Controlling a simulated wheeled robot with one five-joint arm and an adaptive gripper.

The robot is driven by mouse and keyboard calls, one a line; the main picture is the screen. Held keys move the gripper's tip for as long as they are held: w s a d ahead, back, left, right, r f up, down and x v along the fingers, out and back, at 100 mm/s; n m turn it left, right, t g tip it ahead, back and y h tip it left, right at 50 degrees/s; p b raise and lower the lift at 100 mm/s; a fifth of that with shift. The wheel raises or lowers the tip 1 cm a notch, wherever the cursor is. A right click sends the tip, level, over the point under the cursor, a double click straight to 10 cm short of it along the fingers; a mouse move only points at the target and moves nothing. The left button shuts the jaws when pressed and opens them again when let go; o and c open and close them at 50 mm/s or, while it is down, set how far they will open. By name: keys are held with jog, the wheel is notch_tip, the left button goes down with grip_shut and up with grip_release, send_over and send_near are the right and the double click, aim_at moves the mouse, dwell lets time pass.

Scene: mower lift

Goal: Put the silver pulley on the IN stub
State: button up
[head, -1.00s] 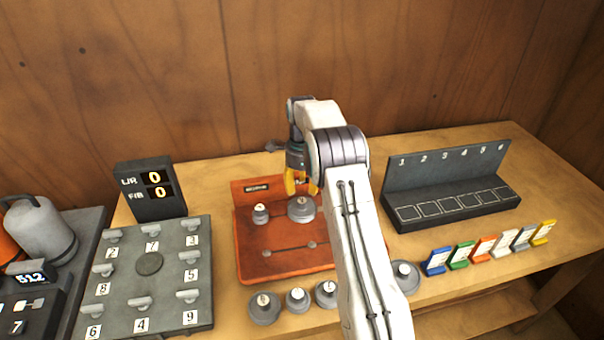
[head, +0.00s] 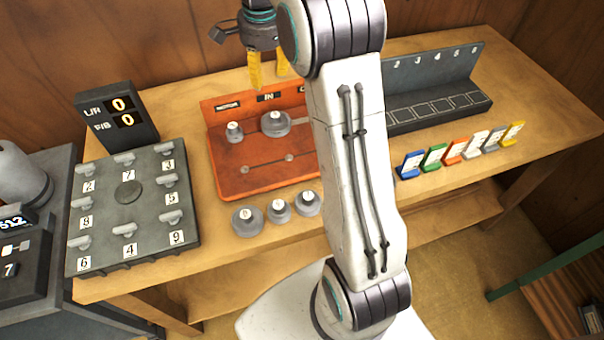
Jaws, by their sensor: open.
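The orange board (head: 232,181) has a back plate with a MOTOR label and an IN label (head: 268,97); a third label is mostly hidden by my arm. A wide silver-grey pulley (head: 275,124) sits on the board below the IN label, seemingly on that stub, which it hides. A smaller grey pulley (head: 234,132) sits below the MOTOR label. My gripper (head: 268,77) has its yellow fingers apart and empty, above and clear of the wide pulley. Similar grey colours make it hard to tell which pulley the task names.
Several grey pulleys (head: 279,211) stand along the table's front edge. A grey numbered board (head: 128,193) and a display (head: 118,113) are at left. A dark slotted rack (head: 440,107) and coloured cards (head: 433,157) are at right. My arm hides the board's right part.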

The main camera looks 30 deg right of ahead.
jog(key=s+a+r+n+t, duration=0.1)
jog(key=s+a+r+n, duration=0.15)
jog(key=s+n, duration=0.4)
jog(key=s+a+r+n+t, duration=0.1)
jog(key=s+a+r+n, duration=0.15)
jog(key=s, duration=0.65)
jog(key=s+a+f+n, duration=0.1)
jog(key=s+f+n, duration=0.1)
jog(key=s, duration=0.4)
jog(key=s+a+f+n+t, duration=0.1)
jog(key=s+f+n, duration=0.2)
jog(key=s+n, duration=0.2)
jog(key=shift+s+a+f, duration=0.15)
jog(key=shift+s+f, duration=0.05)
jog(key=shift+s, duration=0.85)
